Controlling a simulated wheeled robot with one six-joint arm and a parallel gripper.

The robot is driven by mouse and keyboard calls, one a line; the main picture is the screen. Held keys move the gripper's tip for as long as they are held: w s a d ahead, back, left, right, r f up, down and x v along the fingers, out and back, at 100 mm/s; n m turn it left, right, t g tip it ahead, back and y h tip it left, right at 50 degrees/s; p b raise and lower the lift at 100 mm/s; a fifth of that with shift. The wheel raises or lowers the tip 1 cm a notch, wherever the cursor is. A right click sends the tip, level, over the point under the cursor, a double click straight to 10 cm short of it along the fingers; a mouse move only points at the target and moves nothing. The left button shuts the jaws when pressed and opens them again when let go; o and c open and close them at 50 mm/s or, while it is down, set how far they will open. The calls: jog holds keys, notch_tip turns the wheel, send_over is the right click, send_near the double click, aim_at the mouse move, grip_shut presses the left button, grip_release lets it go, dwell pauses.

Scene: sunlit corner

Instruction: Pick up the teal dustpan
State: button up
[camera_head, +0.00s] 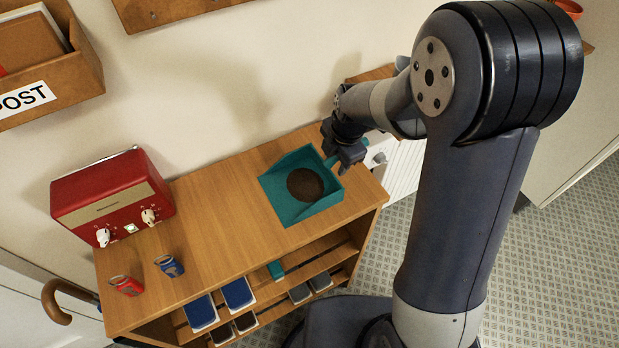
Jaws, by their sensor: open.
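The teal dustpan (284,207) lies on top of the wooden shelf unit, near its right end. A dark brown round patch or heap (305,185) shows in its pan. Its handle (350,155) points to the upper right. My gripper (343,165) is open at the handle end of the dustpan, over or beside the handle's base. The fingers partly hide the handle, and I cannot tell whether they touch it.
A red radio (112,196) stands at the shelf unit's (215,215) back left. A red carabiner-like item (127,286) and a blue one (169,266) lie at the front left. Shoes sit on the racks below. A white radiator (405,170) is at the right. The middle top is clear.

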grip_shut()
dwell(0.3)
jog(key=shift+r, duration=0.15)
